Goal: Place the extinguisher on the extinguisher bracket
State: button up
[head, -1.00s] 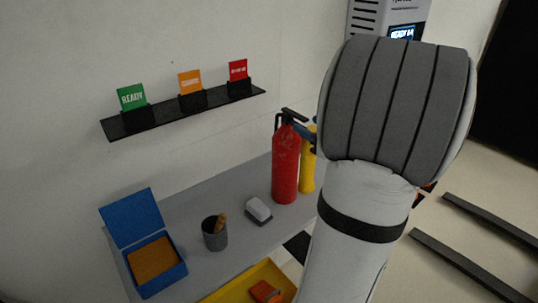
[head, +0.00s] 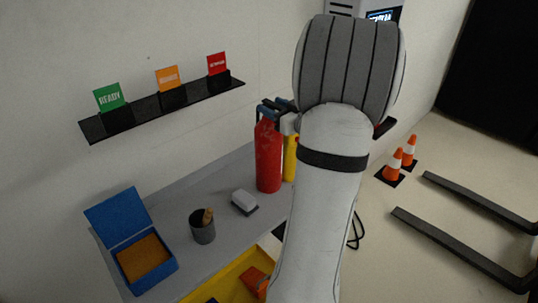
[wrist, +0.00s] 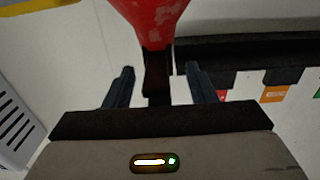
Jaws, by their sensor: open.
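The red extinguisher (head: 268,158) stands upright on the grey bench top, with its black handle at the top. In the wrist view its red body (wrist: 150,18) enters from the top, and its black neck and handle part lies between my fingers. My gripper (head: 281,107) is at the extinguisher's handle. In the wrist view the two dark fingers of my gripper (wrist: 160,82) are apart, one on each side of the black part, with gaps visible. I cannot make out the extinguisher bracket in either view.
A yellow cylinder (head: 290,158) stands just behind the extinguisher. A grey-white block (head: 244,202), a dark cup (head: 203,229), a blue open box (head: 145,255) and a yellow tray (head: 225,279) are nearby. A black card shelf (head: 150,107) is on the wall. Orange cones (head: 395,165) stand on the floor at right.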

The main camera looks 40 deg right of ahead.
grip_shut()
dwell(0.4)
dwell(0.6)
jog(key=shift+r, duration=0.15)
dwell(0.4)
